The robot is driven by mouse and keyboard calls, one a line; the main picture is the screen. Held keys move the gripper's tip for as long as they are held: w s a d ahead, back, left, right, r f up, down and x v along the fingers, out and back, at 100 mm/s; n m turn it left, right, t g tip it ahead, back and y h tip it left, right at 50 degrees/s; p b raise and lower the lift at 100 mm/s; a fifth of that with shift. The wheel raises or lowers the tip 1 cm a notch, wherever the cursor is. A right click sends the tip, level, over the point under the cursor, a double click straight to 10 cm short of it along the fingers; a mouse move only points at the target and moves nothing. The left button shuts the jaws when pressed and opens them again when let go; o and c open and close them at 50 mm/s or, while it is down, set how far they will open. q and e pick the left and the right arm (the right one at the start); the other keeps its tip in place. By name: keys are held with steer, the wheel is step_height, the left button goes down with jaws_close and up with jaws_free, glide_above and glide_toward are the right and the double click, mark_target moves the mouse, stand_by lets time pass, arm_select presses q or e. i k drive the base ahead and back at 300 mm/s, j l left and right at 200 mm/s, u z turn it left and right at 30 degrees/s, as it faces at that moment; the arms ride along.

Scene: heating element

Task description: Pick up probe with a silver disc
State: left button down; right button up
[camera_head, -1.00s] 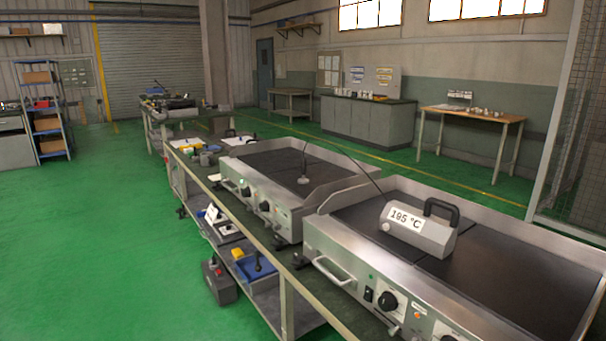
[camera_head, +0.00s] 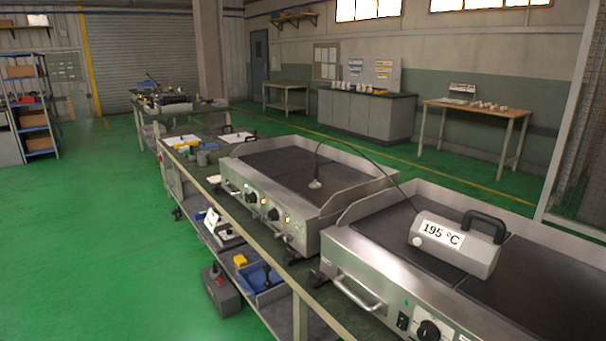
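A probe with a silver disc (camera_head: 315,184) stands on the dark plate of the farther griddle (camera_head: 290,178), near its right side. A thin dark cable arcs from the top of the probe to a grey meter box (camera_head: 455,242). The meter has a black handle and a label reading 195 °C, and it sits on the nearer griddle (camera_head: 372,228). Neither of my grippers is in view.
Both griddles stand on a long workbench (camera_head: 322,303) with a lower shelf holding a blue tray (camera_head: 265,283). A dark grey box (camera_head: 221,291) is on the floor beside it. The green floor to the left is clear. A wooden table (camera_head: 474,108) stands at the back right.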

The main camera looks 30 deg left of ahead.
mark_target(316, 164)
steer(key=i+j, duration=0.2)
steer(key=j, duration=0.25)
steer(key=i+j+u, duration=0.1)
steer(key=j, duration=0.35)
steer(key=i+j, duration=0.3)
steer(key=j, duration=0.15)
steer(key=i+j+u, duration=0.15)
steer(key=j, duration=0.3)
steer(key=i+j, duration=0.25)
steer(key=j, duration=0.2)
steer(key=i+j+u, duration=0.1)
steer(key=i+j, duration=0.15)
steer(key=j, duration=0.15)
